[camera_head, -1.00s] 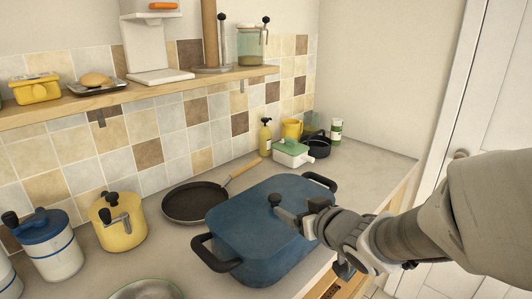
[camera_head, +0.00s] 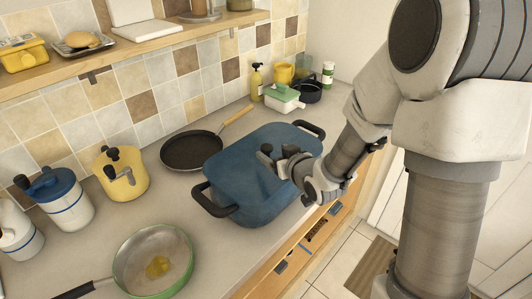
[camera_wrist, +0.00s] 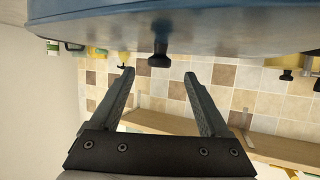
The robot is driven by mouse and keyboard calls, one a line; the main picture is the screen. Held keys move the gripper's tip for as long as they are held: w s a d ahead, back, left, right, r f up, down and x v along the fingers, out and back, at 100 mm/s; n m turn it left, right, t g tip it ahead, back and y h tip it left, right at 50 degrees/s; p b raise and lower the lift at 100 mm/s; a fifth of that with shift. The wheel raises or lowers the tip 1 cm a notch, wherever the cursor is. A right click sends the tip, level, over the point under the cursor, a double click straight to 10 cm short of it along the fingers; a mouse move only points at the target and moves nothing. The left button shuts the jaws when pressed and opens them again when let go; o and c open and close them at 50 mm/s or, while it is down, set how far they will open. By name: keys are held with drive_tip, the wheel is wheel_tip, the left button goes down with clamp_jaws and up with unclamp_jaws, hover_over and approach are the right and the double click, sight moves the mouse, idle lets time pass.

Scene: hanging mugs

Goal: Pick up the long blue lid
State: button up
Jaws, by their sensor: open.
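The long blue lid (camera_head: 236,158) covers a large blue pot with black side handles on the counter. The lid's dark knob (camera_wrist: 160,50) shows in the wrist view, a little beyond my fingertips and roughly centred between them. My gripper (camera_wrist: 159,74) is open, with nothing between its fingers. In the head view my gripper (camera_head: 281,158) is low over the right part of the lid, at the knob. There the fingers and knob overlap, so I cannot tell whether they touch.
A dark frying pan (camera_head: 191,150) lies behind the pot. A yellow canister (camera_head: 121,174) stands left, and a green-rimmed pan (camera_head: 153,262) is at the front. A white dish with a green lid (camera_head: 283,97) is at the back. An open drawer (camera_head: 310,240) is below the counter.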

sight(268, 149)
drive_tip(key=shift+p+x, duration=0.4)
drive_tip(key=shift+x, duration=2.65)
clamp_jaws()
